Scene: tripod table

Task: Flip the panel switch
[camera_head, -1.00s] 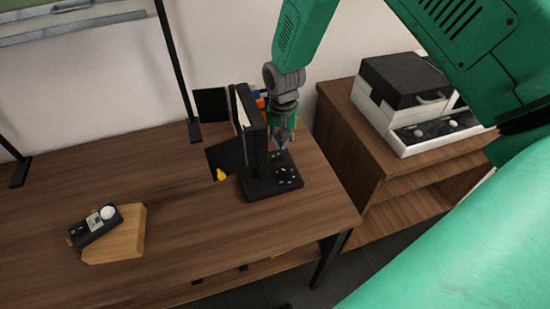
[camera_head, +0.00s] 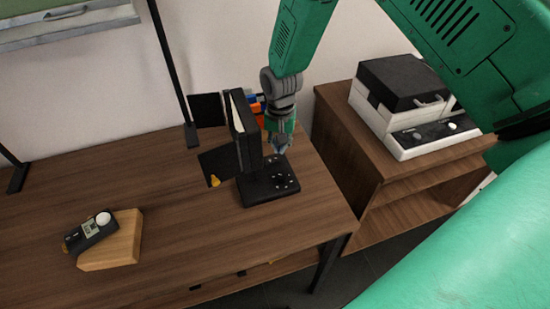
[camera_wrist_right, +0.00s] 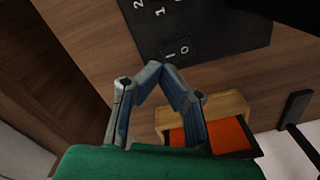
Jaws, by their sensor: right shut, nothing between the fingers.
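The black device with an upright plate (camera_head: 243,135) stands near the table's right end. Its flat base panel (camera_head: 262,190) carries small controls. In the right wrist view, the dark panel (camera_wrist_right: 210,25) shows white markings and a rocker switch marked I and 0 (camera_wrist_right: 178,50). My right gripper (camera_head: 280,148) is over the back of the base, beside the upright plate. In the wrist view its fingertips (camera_wrist_right: 164,69) are together and empty, close to the rocker switch; contact cannot be told. My left gripper is not in view.
An orange-and-wood object (camera_wrist_right: 215,125) is near the fingers in the wrist view. A meter (camera_head: 92,231) lies on a wooden block (camera_head: 122,245) at the left. A black-and-white machine (camera_head: 410,105) sits on the right cabinet. The table's middle is clear.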

